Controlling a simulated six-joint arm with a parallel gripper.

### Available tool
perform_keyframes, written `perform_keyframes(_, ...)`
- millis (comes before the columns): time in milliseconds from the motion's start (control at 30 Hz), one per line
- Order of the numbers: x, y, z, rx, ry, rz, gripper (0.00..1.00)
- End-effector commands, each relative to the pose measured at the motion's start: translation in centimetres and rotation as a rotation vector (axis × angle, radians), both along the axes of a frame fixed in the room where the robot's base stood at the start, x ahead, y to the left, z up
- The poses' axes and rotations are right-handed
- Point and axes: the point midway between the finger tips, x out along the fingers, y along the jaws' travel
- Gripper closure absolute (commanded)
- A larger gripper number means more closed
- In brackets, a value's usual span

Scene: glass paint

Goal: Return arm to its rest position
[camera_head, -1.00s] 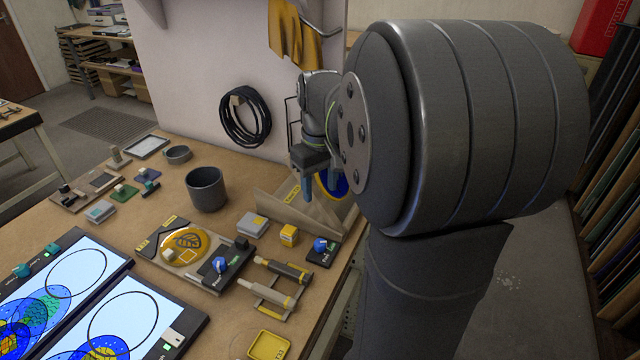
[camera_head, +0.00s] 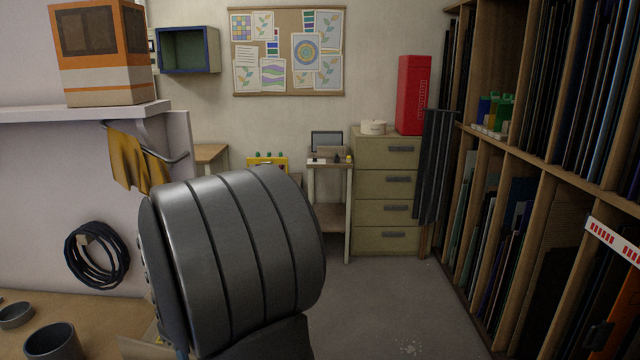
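My gripper is not visible in the current head view. Only a large dark grey, ribbed part of my own arm shows at the lower middle, in front of the workbench (camera_head: 105,309) and the pale wall panel. It hides most of the bench's right end. Whether the gripper holds anything cannot be seen.
A grey cup (camera_head: 54,343) and a small bowl (camera_head: 15,315) stand on the bench at lower left. A black cable coil (camera_head: 92,255) hangs on the panel. A drawer cabinet (camera_head: 386,195) stands behind. Racks (camera_head: 560,190) of glass sheets line the right. The floor (camera_head: 385,305) between is clear.

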Motion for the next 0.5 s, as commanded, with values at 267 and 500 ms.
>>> perform_keyframes(267,-0.1,0.0,-5.6,-0.003,0.004,0.0,0.52)
perform_keyframes(500,0.0,0.0,-8.5,-0.001,0.002,0.0,0.52)
